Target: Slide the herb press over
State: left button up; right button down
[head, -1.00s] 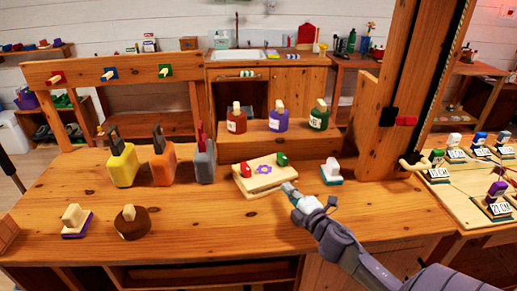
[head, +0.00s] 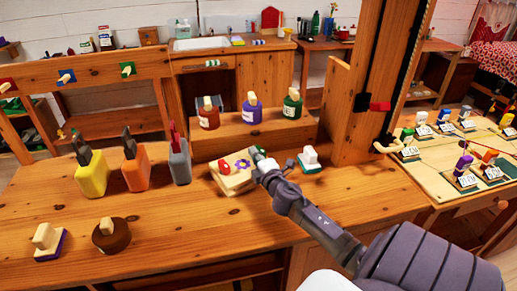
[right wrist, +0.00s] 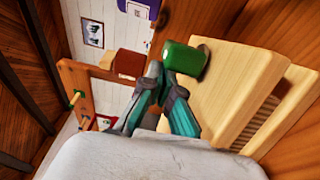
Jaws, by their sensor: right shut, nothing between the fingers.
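The herb press (head: 236,184) is a pair of light wooden boards with a purple flower on top and a red knob. It lies on the wooden workbench in front of the raised shelf. My right gripper (head: 258,156) is shut and empty at the press's right side, by its green knob. In the right wrist view the green knob (right wrist: 184,59) is close beside the fingertips (right wrist: 160,78), and the board (right wrist: 235,85) fills the right part. I cannot tell whether the fingers touch the press. My left gripper is out of view.
A white-handled stamp (head: 310,158) stands just right of my gripper. Red, purple and green bottles stand on the shelf (head: 240,132) behind. Yellow (head: 92,174), orange and grey containers stand left. A thick post (head: 375,85) rises at right.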

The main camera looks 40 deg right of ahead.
jog(key=shift+w, duration=0.1)
jog(key=shift+d, duration=0.2)
jog(key=shift+s+d, duration=0.9)
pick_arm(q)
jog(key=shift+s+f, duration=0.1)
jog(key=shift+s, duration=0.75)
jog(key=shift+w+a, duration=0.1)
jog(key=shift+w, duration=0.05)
